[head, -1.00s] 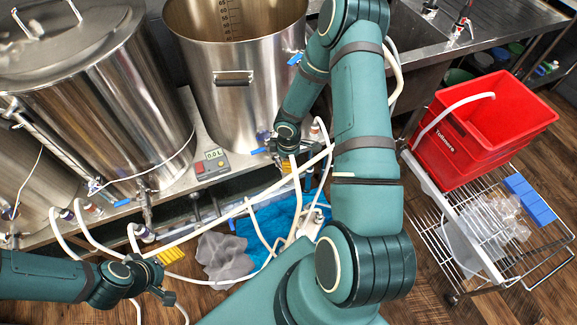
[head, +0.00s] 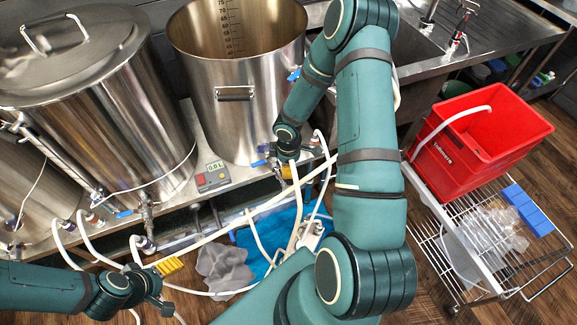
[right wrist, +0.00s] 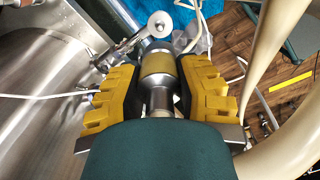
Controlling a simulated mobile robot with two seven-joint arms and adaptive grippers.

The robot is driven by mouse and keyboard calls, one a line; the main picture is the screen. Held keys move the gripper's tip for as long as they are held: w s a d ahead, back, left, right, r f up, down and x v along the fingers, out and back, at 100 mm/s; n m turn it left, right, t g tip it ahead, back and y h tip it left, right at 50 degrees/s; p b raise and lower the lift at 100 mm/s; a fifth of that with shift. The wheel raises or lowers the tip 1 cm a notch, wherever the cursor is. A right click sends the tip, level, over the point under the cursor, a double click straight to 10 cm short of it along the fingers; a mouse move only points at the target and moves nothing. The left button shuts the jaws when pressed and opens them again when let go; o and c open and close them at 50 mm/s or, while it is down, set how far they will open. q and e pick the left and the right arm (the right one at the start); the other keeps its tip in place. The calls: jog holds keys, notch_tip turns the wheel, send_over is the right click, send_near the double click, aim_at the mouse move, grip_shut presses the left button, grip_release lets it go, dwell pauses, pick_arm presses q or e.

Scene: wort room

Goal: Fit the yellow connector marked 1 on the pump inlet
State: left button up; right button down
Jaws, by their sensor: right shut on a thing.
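My right gripper (right wrist: 160,100) is shut on a metal connector with a yellow band (right wrist: 157,66), held between its ridged yellow pads in the right wrist view. No number can be read on it. In the head view my right gripper (head: 287,165) is in front of the tall open kettle, near its base, and the connector is mostly hidden. A small grey-white unit with hoses (head: 311,236), possibly the pump, is low beside my right arm; its inlet cannot be made out. My left gripper (head: 165,285) is at the lower left by pale hoses, its grip unclear.
The open kettle (head: 238,80) and a lidded kettle (head: 95,110) stand on a steel bench with a scale display (head: 213,177). Several hoses cross the area. A blue sheet (head: 275,235) and grey cloth (head: 222,268) lie below. A red crate (head: 480,140) stands on a wire cart at right.

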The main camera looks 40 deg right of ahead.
jog(key=shift+r+p, duration=0.95)
jog(key=shift+r, duration=0.55)
